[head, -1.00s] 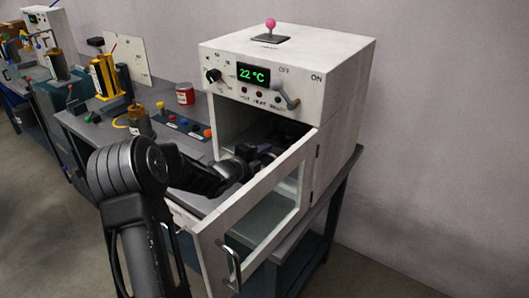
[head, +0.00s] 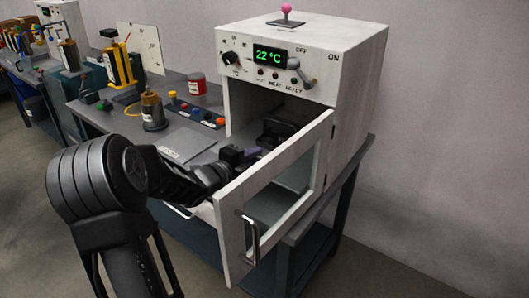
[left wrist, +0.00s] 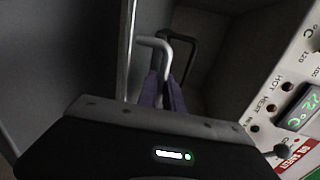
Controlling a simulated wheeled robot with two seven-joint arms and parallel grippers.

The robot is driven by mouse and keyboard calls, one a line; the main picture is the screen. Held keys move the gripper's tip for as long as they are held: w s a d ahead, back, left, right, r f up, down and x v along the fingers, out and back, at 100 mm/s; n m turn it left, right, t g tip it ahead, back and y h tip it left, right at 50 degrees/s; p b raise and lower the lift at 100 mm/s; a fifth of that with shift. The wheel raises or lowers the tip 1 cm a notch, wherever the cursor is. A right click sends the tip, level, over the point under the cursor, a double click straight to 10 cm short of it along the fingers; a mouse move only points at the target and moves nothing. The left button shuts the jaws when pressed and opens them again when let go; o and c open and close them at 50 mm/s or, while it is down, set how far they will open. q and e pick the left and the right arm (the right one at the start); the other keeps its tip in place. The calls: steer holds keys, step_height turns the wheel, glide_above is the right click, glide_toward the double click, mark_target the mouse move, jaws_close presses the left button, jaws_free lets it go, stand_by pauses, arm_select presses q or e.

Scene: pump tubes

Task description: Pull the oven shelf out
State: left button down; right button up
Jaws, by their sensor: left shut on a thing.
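The white oven (head: 350,70) stands on a bench with its door (head: 268,190) swung open. My left gripper (head: 256,152) is at the oven's open front, behind the door's upper edge. In the left wrist view its purple fingers (left wrist: 162,92) are closed around a grey bent bar (left wrist: 152,42), which looks like the shelf's handle. A dark loop (left wrist: 182,40) stands just behind it. A dark shape (head: 278,130) shows inside the oven beyond the gripper. The shelf's surface is mostly hidden in shadow and behind the arm. My right gripper is not in view.
The door with its metal handle (head: 250,238) stands out close to my left arm. A brass-coloured pot (head: 152,112), a red jar (head: 197,84) and a button panel (head: 196,110) sit on the bench left of the oven. A pink-knobbed lever (head: 286,12) tops the oven.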

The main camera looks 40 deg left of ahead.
arm_select(q)
steer(key=s, duration=0.5)
steer(key=c, duration=1.5)
jaws_free()
steer(key=s+r, duration=0.1)
steer(key=s, duration=0.6)
steer(key=shift+s+r, duration=0.25)
steer(key=shift+s, duration=0.1)
steer(key=shift+d, duration=0.1)
